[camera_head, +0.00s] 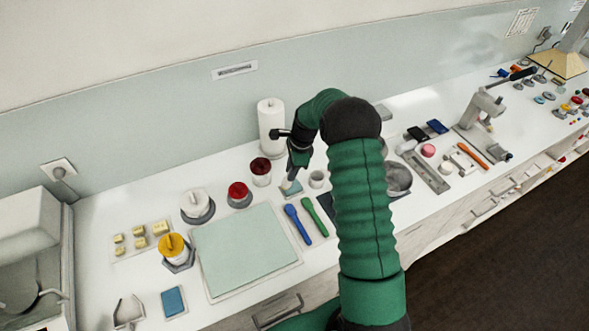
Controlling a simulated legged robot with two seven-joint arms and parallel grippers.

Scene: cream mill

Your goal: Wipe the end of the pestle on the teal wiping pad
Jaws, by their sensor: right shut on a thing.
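My right arm reaches over the counter from the bottom. Its gripper (294,168) is shut on the pestle (287,184), which shows as a short pale piece below the fingers. The small teal wiping pad (293,194) lies on the counter right under it. The pestle's lower end is at the pad; I cannot tell if it touches. Most of the pestle is hidden by the gripper. My left gripper is not in view.
A paper towel roll (271,125), a dark red jar (261,170) and a small grey-white cup (317,179) stand close around the gripper. Blue (298,224) and green (314,216) spatulas lie in front. A pale green mat (240,250) lies to the left. My arm hides part of the counter.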

